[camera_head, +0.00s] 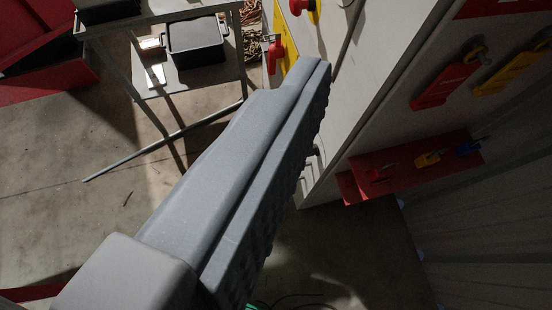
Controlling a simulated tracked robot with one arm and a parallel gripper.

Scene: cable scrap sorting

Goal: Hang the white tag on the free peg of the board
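My gripper (318,80) fills the middle as a long grey finger with a ribbed edge, reaching up and right. I see it from the side, so its opening does not show and nothing is visibly held at the tip. On the right, a grey wall panel (400,105) carries a hanging red tag (447,85) and a yellow tag (512,73). It is cut off by the frame edge, and I cannot make out a free peg. A small white piece (157,76) lies on the stand's shelf; I cannot tell whether it is the white tag.
A metal stand (92,24) with a dark bin (197,41) on its lower shelf is at top left. A red container (40,60) is left of it. A red shelf (415,163) with small padlock-like items juts out at right. Open concrete floor (60,190) lies at left.

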